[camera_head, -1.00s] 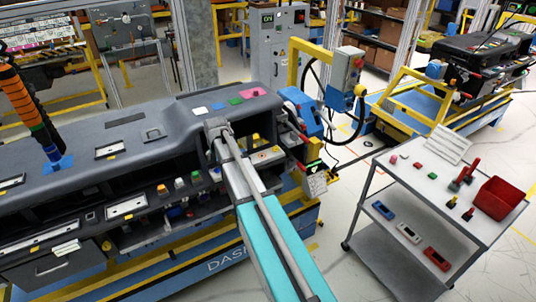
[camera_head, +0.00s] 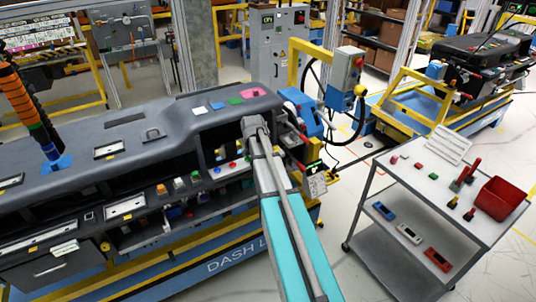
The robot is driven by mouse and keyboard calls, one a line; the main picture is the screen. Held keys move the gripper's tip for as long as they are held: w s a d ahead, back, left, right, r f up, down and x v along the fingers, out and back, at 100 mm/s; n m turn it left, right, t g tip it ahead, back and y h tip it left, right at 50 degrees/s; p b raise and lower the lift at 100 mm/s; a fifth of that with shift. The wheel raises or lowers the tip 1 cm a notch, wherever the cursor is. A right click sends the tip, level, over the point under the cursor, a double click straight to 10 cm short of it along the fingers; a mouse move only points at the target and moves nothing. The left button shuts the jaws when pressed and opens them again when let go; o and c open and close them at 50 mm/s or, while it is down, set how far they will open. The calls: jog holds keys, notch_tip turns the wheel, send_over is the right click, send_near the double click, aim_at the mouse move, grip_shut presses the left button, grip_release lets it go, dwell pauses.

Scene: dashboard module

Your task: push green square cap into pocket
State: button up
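Several small green pieces show, and I cannot tell for sure which is the square cap. One green square (camera_head: 235,101) lies on the dashboard's top between a blue and a pink one. A small green cap (camera_head: 195,177) sits in the row along the dashboard's front, right of an orange one. The pocket cannot be made out for certain. My arm reaches up from the bottom to the right end of the dashboard module (camera_head: 120,132). Its grey end is at the dashboard's right front, right of the front row. My gripper's fingers are hidden.
Small red and blue pieces (camera_head: 232,164) show in the dashboard's front, left of my arm. A cart (camera_head: 400,190) with small parts and a red bin (camera_head: 499,198) stands at the right. A blue unit with a yellow frame (camera_head: 294,75) stands just behind the dashboard's right end.

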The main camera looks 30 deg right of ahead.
jog(key=s+d+m, duration=0.1)
jog(key=s+d, duration=0.2)
jog(key=d, duration=0.2)
jog(key=shift+d+f, duration=0.2)
jog(key=shift+d, duration=0.1)
dwell(0.9)
jog(key=s+a+f+n+g+b, duration=0.2)
jog(key=s+a+f, duration=0.1)
jog(key=s+a, duration=0.7)
jog(key=s+a+f+n+g+y+b, duration=0.1)
jog(key=s+a+f+n+g+b, duration=0.1)
jog(key=s+a, duration=0.8)
jog(key=a+f+n+b, duration=0.1)
jog(key=a, duration=0.7)
jog(key=shift+s+a+y, duration=0.2)
jog(key=shift+a+y, duration=0.1)
jog(key=shift+a, duration=0.1)
jog(key=shift+f, duration=0.1)
